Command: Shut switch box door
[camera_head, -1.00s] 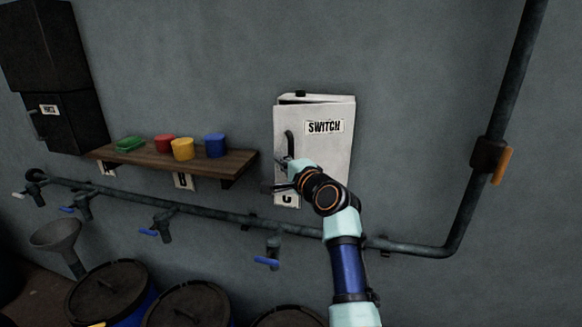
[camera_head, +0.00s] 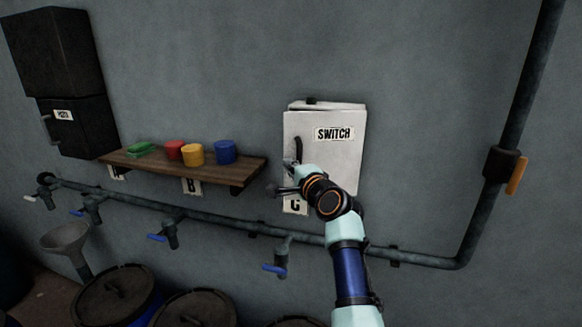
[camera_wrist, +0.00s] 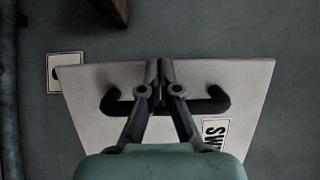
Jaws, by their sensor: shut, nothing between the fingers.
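The switch box (camera_head: 343,158) is a white cabinet on the wall, its door facing me with a "SWITCH" label (camera_head: 334,133). A narrow wedge shows along the top behind the door, widest at the left, so the door looks slightly ajar. The dark door handle (camera_head: 299,150) is on the left side. My gripper (camera_head: 284,178) is at the door's lower left, partly hidden by my wrist. In the wrist view my gripper (camera_wrist: 160,66) is shut and empty, its fingers in front of the handle's middle (camera_wrist: 205,105). I cannot tell whether they touch the door.
A wooden shelf (camera_head: 205,168) with green, red, yellow and blue items is left of the box. A pipe (camera_head: 215,218) with blue-handled taps runs below it and rises at the right beside an orange-handled valve (camera_head: 517,175). Dark-lidded barrels (camera_head: 115,293) stand at lower left.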

